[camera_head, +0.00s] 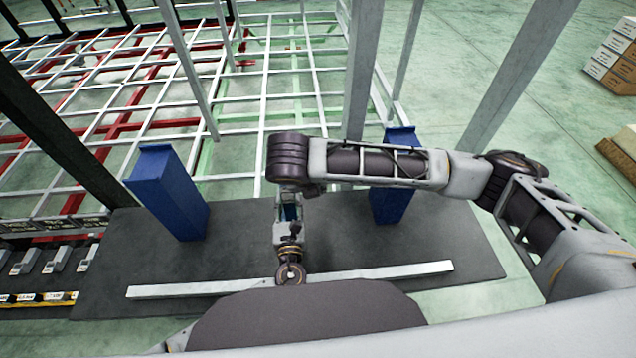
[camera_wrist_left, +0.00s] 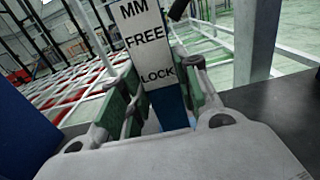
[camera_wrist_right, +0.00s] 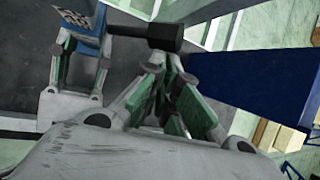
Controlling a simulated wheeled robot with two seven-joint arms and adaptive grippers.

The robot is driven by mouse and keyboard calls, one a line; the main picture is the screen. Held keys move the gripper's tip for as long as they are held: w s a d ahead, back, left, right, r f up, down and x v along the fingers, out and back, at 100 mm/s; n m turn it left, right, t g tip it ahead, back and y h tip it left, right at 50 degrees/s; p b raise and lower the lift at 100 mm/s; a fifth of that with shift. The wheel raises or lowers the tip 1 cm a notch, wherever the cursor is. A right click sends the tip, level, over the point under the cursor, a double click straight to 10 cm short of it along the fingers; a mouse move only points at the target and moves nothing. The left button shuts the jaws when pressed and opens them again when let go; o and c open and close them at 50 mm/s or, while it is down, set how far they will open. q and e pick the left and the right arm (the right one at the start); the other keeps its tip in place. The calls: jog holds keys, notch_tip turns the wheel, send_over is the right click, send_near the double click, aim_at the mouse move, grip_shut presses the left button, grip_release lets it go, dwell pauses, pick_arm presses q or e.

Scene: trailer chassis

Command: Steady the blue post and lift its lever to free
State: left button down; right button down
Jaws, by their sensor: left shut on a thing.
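The blue post (camera_wrist_left: 172,108) with its white label reading MM, FREE and LOCK stands between the fingers of my left gripper (camera_wrist_left: 158,88), which is shut on it. In the head view this post (camera_head: 289,213) is mostly hidden under my right arm. The right wrist view shows the post's speckled blue top (camera_wrist_right: 88,45) in my left gripper (camera_wrist_right: 80,58). A dark lever (camera_wrist_right: 152,36) with a thick black end sticks out sideways from the post. My right gripper (camera_wrist_right: 165,72) has its fingers drawn together, tips close beside the lever's black end; contact is unclear.
Other blue posts stand to the left (camera_head: 168,195) and right (camera_head: 393,200) on the dark mat (camera_head: 340,235). A pale bar (camera_head: 385,272) lies along the front. Grey uprights (camera_head: 362,70) and a white frame grid (camera_head: 270,110) rise behind. Boxes (camera_head: 612,62) stand far right.

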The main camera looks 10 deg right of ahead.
jog(key=shift+d, duration=0.1)
jog(key=shift+s+d+f, duration=1)
jog(key=shift+s, duration=0.4)
jog(key=s+a+r, duration=0.4)
jog(key=a+r, duration=0.2)
jog(key=shift+s+a+r, duration=0.2)
jog(key=shift+s+a, duration=0.05)
dwell(0.3)
jog(key=shift+w, duration=0.1)
dwell(0.5)
